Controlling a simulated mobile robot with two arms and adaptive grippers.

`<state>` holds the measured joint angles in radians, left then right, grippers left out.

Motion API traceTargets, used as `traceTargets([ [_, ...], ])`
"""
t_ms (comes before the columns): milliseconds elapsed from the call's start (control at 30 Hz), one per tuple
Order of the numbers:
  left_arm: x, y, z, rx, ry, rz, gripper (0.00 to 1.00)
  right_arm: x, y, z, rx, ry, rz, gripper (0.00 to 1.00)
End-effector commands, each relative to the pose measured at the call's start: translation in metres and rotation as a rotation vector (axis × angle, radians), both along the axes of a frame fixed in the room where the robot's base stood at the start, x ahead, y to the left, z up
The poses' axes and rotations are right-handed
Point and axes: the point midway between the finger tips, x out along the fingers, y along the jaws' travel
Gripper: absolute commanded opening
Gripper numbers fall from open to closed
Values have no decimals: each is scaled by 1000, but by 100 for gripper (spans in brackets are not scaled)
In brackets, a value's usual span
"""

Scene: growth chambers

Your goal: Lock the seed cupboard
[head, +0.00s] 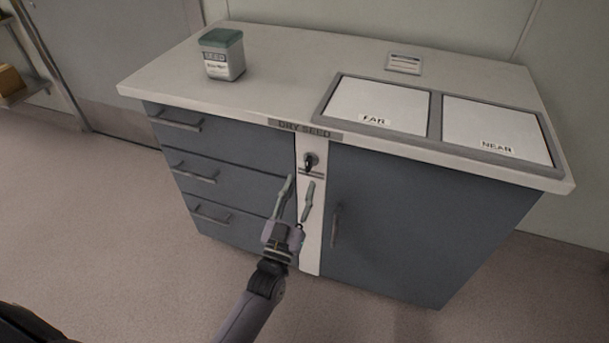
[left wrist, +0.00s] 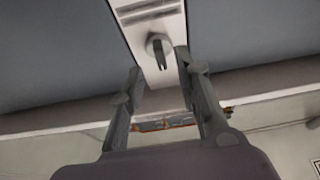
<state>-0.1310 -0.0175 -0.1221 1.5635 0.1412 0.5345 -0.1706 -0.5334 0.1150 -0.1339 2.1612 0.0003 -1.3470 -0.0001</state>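The seed cupboard (head: 420,215) is a blue-grey unit labelled DRY SEED, with its door shut on the right. A round lock (head: 311,158) with a dark key or tab sits high on the white strip between drawers and door. It also shows in the left wrist view (left wrist: 159,46), just beyond and between the fingertips. My left gripper (head: 298,182) is open and empty, in front of the strip and a little below the lock in the head view. The fingers look apart from the lock; the exact gap is unclear. My right gripper is out of view.
Three drawers (head: 203,176) on the left are shut. The door has a vertical handle (head: 336,226). On the worktop (head: 285,75) are a green-lidded seed jar (head: 222,55), a small label plate (head: 403,63) and two panels marked FAR (head: 378,104) and NEAR (head: 494,130). The floor in front is clear.

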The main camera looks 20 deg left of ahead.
Motion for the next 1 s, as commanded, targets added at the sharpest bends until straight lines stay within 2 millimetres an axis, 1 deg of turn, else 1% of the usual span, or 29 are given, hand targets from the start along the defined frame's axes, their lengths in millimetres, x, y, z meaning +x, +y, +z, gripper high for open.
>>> traceTargets([
  [33, -12, 0, -6, 0, 3, 0, 30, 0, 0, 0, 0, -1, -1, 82],
  [200, -44, 1, -19, 1, 3, -1, 30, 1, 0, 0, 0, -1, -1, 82],
  [300, -57, 1, -24, 0, 2, -1, 30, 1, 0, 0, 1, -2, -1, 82],
  [400, -65, 1, -27, 0, 1, -1, 30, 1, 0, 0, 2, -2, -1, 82],
  [533, -69, 2, -28, 0, -1, -1, 30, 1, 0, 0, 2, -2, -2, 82],
  [1000, -69, 2, -28, -1, 0, -1, 30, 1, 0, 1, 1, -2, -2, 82],
])
